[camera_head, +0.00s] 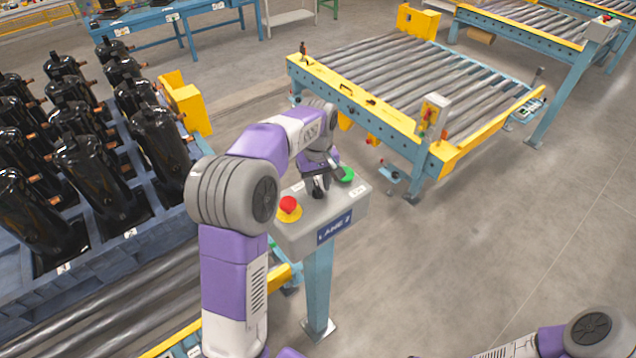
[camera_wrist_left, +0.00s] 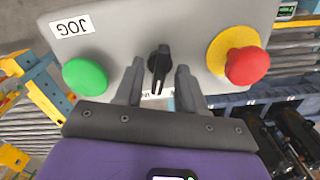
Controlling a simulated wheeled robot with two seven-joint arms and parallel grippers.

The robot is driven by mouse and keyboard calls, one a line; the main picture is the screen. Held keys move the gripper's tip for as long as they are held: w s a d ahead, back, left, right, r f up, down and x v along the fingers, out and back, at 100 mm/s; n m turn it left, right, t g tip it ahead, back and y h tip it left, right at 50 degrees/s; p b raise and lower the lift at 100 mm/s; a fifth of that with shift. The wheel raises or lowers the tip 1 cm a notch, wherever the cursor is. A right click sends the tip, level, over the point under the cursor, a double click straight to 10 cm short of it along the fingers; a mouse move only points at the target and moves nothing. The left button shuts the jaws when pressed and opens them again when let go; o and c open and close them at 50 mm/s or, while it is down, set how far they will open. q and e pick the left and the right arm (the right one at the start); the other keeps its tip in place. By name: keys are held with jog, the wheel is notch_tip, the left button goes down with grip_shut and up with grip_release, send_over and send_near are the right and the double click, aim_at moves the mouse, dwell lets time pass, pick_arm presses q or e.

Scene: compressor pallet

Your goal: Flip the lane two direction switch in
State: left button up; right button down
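The lane two control box (camera_head: 330,219) stands on a blue post, with a "LANE 2" label on its front. In the left wrist view its grey top (camera_wrist_left: 205,22) carries a black direction switch (camera_wrist_left: 158,66), a green button (camera_wrist_left: 85,76) and a red emergency stop (camera_wrist_left: 246,65) on a yellow ring. My left gripper (camera_wrist_left: 160,88) is over the box with its fingers open, one on each side of the black switch knob. I cannot tell whether the fingers touch it. In the head view my left gripper (camera_head: 328,185) partly covers the switch. My right gripper is out of view.
The emergency stop (camera_head: 289,206) and green button (camera_head: 346,174) sit close to my left gripper. A blue pallet (camera_head: 110,255) of black compressors stands at the left. A roller conveyor (camera_head: 400,80) is behind the box. Floor at the right (camera_head: 500,240) is clear.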

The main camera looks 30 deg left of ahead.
pick_arm(q)
jog(key=shift+s, duration=0.1)
jog(key=shift+f, duration=0.1)
jog(key=shift+c, duration=1)
grip_shut()
jog(key=m+p, duration=0.1)
jog(key=m, duration=0.2)
jog(key=shift+m+p, duration=0.4)
jog(key=shift+m, duration=1)
